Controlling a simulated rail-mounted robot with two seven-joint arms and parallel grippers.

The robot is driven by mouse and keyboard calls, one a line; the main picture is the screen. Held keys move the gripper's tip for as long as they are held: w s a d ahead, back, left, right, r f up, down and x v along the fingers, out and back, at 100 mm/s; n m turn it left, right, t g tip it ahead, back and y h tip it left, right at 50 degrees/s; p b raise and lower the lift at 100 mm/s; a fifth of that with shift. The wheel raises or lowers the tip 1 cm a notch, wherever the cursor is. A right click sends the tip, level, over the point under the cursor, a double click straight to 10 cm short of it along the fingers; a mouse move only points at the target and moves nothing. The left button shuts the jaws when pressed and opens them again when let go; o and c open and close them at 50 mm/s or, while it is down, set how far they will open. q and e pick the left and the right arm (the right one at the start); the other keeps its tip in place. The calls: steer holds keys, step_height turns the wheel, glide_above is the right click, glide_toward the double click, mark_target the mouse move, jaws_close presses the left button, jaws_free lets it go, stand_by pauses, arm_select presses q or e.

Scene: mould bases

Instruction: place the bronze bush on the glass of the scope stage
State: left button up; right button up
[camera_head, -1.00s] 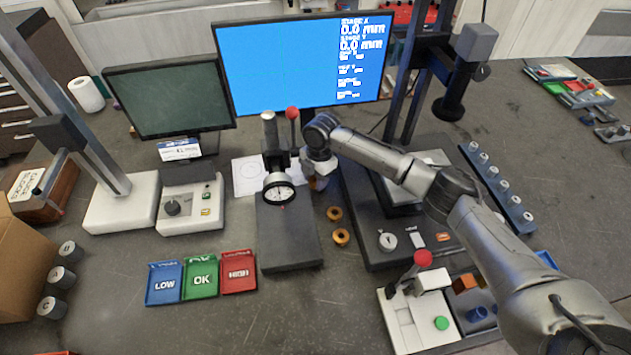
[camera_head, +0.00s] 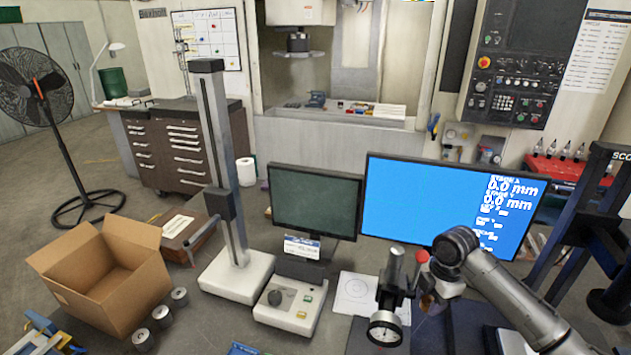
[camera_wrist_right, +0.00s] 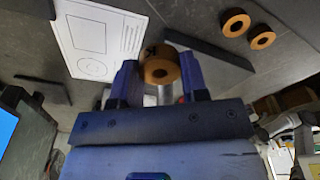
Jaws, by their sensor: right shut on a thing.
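In the head view the right gripper (camera_head: 430,298) is partly hidden behind the dial gauge stand and my wrist. Two more bronze bushes (camera_wrist_right: 235,22) lie on the bench in the right wrist view. The scope's dark column (camera_head: 585,205) stands at the right edge of the head view. Its stage glass cannot be made out there. My left gripper is not in view.
The dial gauge stand (camera_head: 386,327) is close to the right gripper. A white printed sheet (camera_head: 357,295) lies beside it. A blue monitor (camera_head: 420,200) and a dark monitor (camera_head: 310,200) stand behind. A cardboard box (camera_head: 105,275) and a height gauge (camera_head: 230,275) are at left.

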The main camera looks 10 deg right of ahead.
steer(key=w+a+r+m+t+p, duration=0.1)
steer(key=w+a+r+m, duration=0.2)
steer(key=r, duration=1)
steer(key=a+r+m+p, duration=0.1)
steer(key=a+r+m, duration=0.35)
steer(key=r, duration=0.75)
steer(key=s+a+f+m+b, duration=0.1)
steer(key=s+a+f+m, duration=0.25)
steer(key=s, duration=0.35)
steer(key=s+a+f+m+h, duration=0.1)
steer(key=s+a+f+m, duration=0.2)
steer(key=s, duration=0.4)
steer(key=s+a+f+m+b, duration=0.1)
steer(key=s+a+f+m, duration=0.1)
steer(key=s+f+m, duration=0.4)
arm_select(q)
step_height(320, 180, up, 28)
steer(key=p, duration=2.8)
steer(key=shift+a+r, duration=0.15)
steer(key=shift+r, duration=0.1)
arm_select(e)
steer(key=s+r+n, duration=0.1)
steer(key=s+r, duration=0.2)
steer(key=r, duration=1.7)
steer(key=shift+r+t, duration=0.3)
steer(key=shift+r, duration=0.05)
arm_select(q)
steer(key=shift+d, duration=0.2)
